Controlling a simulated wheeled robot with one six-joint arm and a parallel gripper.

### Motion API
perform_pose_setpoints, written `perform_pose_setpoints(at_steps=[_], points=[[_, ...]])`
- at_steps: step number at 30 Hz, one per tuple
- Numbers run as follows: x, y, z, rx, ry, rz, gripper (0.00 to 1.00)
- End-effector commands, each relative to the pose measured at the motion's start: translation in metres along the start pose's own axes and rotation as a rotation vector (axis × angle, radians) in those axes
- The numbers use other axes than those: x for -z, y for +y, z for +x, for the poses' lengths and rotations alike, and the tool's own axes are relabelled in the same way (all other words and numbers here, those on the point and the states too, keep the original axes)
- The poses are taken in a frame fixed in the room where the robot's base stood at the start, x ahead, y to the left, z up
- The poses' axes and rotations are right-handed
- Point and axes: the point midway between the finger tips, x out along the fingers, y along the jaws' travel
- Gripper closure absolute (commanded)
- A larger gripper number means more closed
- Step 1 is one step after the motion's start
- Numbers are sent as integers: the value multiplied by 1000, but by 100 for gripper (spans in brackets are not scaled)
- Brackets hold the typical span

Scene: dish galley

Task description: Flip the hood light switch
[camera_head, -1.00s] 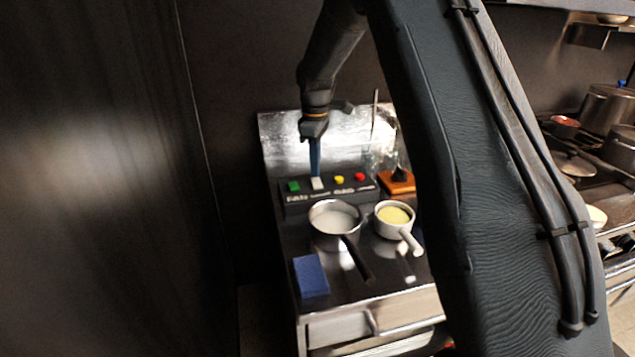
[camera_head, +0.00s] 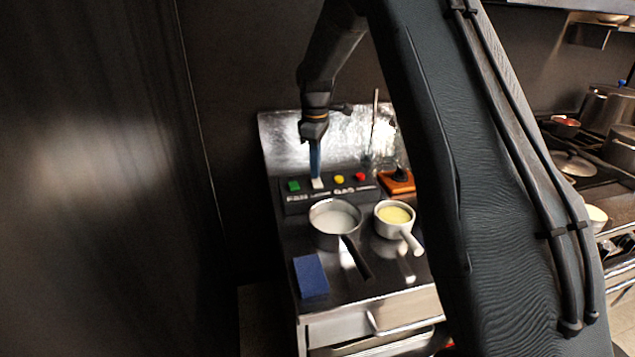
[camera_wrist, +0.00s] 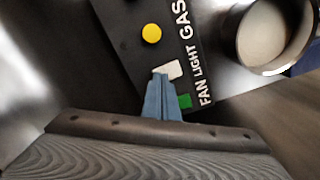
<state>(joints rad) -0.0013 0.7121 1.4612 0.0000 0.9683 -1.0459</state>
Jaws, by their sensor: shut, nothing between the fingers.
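The control panel (camera_head: 330,196) stands at the back of the steel counter. Its white switch (camera_head: 318,184) sits between a green one (camera_head: 293,186) and a yellow one (camera_head: 339,179). In the wrist view the white switch (camera_wrist: 170,69) is beside the word LIGHT, and the green one (camera_wrist: 185,101) is by FAN. My gripper (camera_head: 316,176) is shut and empty, pointing down with its blue fingertips at the white switch. In the wrist view the fingertips (camera_wrist: 161,76) overlap the switch's edge. I cannot tell whether they press it.
A red button (camera_head: 360,176) is farther right on the panel. A saucepan (camera_head: 335,218) and a white pot with yellow contents (camera_head: 394,215) stand in front. A blue block (camera_head: 311,276) lies at the front left. An orange-based item (camera_head: 397,183) is right of the panel.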

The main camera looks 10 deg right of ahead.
Motion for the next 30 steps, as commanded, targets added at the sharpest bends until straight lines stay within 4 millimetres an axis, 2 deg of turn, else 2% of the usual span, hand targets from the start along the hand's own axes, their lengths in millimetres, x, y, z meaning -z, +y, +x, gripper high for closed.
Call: perform_pose_setpoints(at_steps=[23, 30], points=[[0, 0, 11, 1, -1, 0, 100], [0, 0, 6, 1, -1, 0, 100]])
